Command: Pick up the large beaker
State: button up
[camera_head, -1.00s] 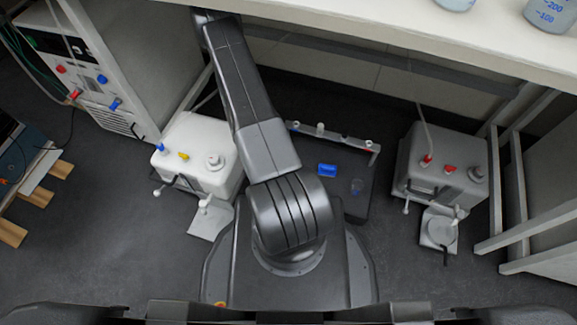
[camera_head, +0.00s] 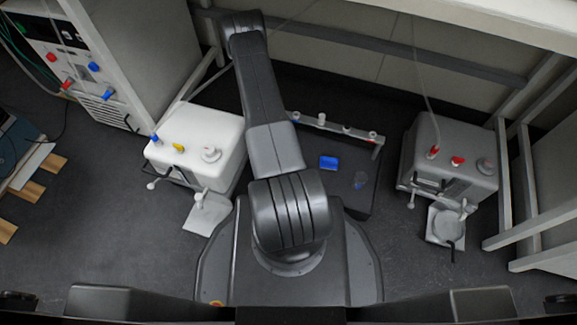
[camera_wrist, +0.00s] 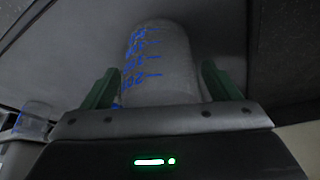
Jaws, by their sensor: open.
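The large beaker (camera_wrist: 160,48), clear with blue volume marks, is in the middle of the wrist view. My gripper (camera_wrist: 161,70) is open, with one green finger on each side of the beaker. Gaps show between the fingers and the beaker's wall. The beaker's lower part in the picture is hidden behind the gripper body. In the head view my arm reaches away to the top, and neither my gripper nor the beaker shows there.
A smaller marked vessel (camera_wrist: 36,118) stands left of my gripper in the wrist view. In the head view, a white bench top (camera_head: 490,22) crosses the top right. A white unit (camera_head: 200,140) and a grey unit (camera_head: 455,150) stand below, with a dark tray (camera_head: 345,180) between.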

jog(key=c, duration=1.1)
jog(key=shift+o, duration=0.2)
jog(key=shift+r, duration=0.1)
